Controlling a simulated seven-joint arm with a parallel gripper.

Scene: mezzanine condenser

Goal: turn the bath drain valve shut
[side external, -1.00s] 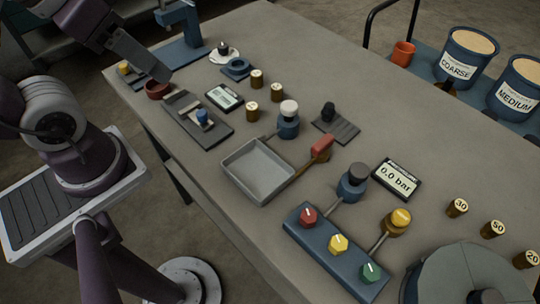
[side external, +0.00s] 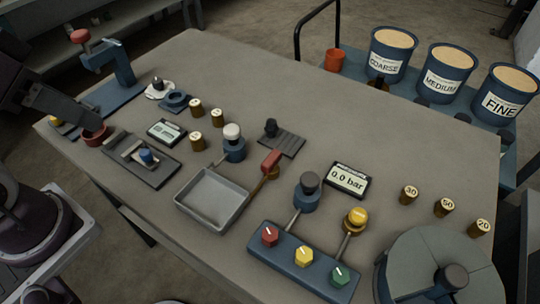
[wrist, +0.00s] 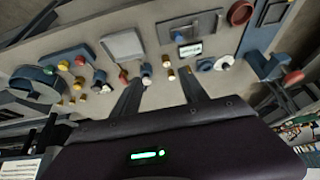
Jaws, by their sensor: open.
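The grey square bath tray (side external: 183,204) lies mid-table; it also shows in the wrist view (wrist: 123,45). A red handle on a brass fitting (side external: 271,160) stands at its right corner, apparently the drain valve; a small red part there shows in the wrist view (wrist: 123,76). I cannot tell from its angle whether it is shut. My gripper (wrist: 161,78) is open and empty, its two dark fingers apart over the table in the wrist view. In the side view the dark end of my arm is at the left, above the red bowl (side external: 96,136), away from the handle.
A white-capped blue post (side external: 234,142) and a dark ribbed pad (side external: 285,142) stand near the handle. A blue block with red, yellow and green knobs (side external: 300,262) and a 0.0 bar gauge (side external: 348,181) lie right.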

